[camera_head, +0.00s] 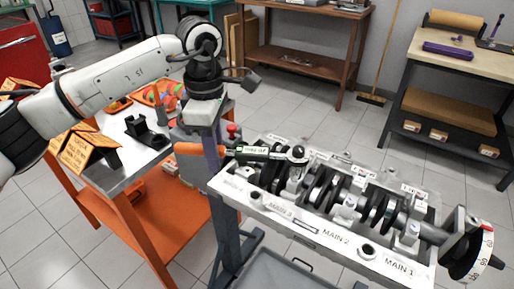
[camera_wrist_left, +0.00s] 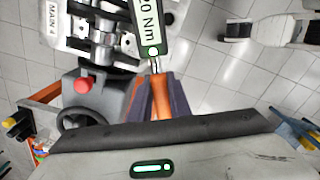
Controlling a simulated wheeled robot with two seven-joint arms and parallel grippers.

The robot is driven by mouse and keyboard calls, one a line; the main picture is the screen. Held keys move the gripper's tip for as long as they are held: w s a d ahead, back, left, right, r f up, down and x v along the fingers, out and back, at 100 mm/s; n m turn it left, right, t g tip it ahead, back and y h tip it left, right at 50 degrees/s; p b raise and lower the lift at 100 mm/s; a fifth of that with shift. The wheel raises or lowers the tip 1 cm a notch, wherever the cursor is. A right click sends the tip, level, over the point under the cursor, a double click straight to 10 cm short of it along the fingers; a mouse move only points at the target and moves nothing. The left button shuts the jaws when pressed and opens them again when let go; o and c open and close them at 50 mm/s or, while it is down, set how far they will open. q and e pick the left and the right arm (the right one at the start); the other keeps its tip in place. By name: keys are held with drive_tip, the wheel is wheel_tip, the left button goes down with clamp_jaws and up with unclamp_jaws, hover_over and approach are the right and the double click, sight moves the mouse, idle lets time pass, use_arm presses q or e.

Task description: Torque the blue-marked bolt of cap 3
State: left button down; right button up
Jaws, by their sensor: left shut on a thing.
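My left gripper (camera_head: 212,152) is shut on the torque wrench (camera_head: 185,149), around its orange handle. The wrench lies roughly level, and its round head (camera_head: 298,153) is over a bearing cap on the far side of the engine block (camera_head: 318,232). Whether the head is seated on a bolt, and that bolt's mark, I cannot tell.
The crankshaft (camera_head: 372,215) runs along the block to a dial wheel (camera_head: 470,250) at right. A red knob (camera_head: 232,130) stands behind the wrench. An orange cart (camera_head: 150,205) with tools is at left. Floor behind the block is clear.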

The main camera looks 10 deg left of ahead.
use_arm(q)
drive_tip(key=shift+r+p, duration=0.4)
drive_tip(key=shift+r, duration=0.3)
idle(0.7)
